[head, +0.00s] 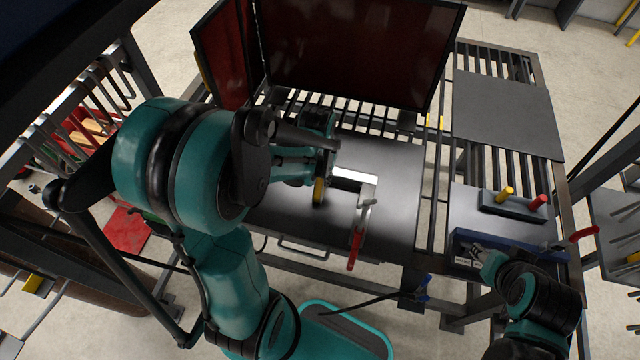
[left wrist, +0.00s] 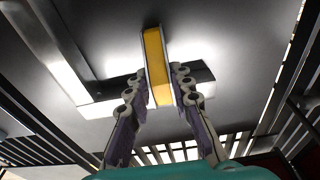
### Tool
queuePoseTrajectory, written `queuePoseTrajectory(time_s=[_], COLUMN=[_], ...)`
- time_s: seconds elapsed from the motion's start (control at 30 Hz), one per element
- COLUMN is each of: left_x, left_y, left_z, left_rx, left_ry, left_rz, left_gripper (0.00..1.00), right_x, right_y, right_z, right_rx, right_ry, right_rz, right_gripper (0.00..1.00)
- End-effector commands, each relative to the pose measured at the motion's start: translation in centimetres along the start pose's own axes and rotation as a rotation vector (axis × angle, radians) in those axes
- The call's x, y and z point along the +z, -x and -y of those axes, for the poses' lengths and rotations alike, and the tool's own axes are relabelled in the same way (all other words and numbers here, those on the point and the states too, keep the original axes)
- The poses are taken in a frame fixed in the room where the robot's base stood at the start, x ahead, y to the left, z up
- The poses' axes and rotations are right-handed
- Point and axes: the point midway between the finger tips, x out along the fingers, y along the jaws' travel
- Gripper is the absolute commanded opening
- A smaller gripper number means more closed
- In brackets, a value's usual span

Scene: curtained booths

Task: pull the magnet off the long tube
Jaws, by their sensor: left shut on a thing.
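A bright metal tube (head: 352,177) lies to the right of the gripper in the head view. In the left wrist view bright metal lengths lie behind the magnet; I cannot tell whether it touches them. My right gripper (head: 480,256) is at a blue bin; its fingers are unclear.
A clamp with a red handle (head: 355,248) sits at the tube's right end. Dark red screens (head: 355,50) stand behind the plate. The blue bin (head: 515,245) and a holder with yellow and red pegs (head: 513,205) are at the right. The plate's right part is clear.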

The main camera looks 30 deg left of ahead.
Motion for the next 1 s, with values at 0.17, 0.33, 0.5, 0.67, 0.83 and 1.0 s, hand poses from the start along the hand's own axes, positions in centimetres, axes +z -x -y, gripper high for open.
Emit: queuePoseTrajectory(time_s=[0.17, 0.33, 0.5, 0.67, 0.83, 1.0], left_x=[0.1, 0.6, 0.9, 1.0, 1.4, 1.9], left_y=[0.1, 0.3, 0.6, 0.6, 0.7, 0.9], left_z=[0.0, 0.0, 0.0, 0.0, 0.0, 0.0], left_rx=[0.000, 0.000, 0.000, 0.000, -0.001, -0.001], left_ry=[0.000, 0.000, 0.000, 0.000, 0.000, 0.001], left_rz=[-0.020, -0.070, -0.117, -0.133, -0.175, -0.226], left_gripper=[0.00, 0.00, 0.00, 0.00, 0.00, 0.00], right_x=[0.0, -0.1, -0.2, -0.2, -0.2, -0.2], right_y=[0.1, 0.2, 0.2, 0.2, 0.2, 0.2], right_z=[0.0, 0.0, 0.0, 0.0, 0.0, 0.0], right_rx=[0.000, 0.000, 0.000, 0.000, 0.000, 0.000], right_ry=[0.000, 0.000, 0.000, 0.000, 0.000, 0.000], right_rz=[0.000, 0.000, 0.000, 0.000, 0.000, 0.000], right_gripper=[0.40, 0.40, 0.40, 0.40, 0.40, 0.40])
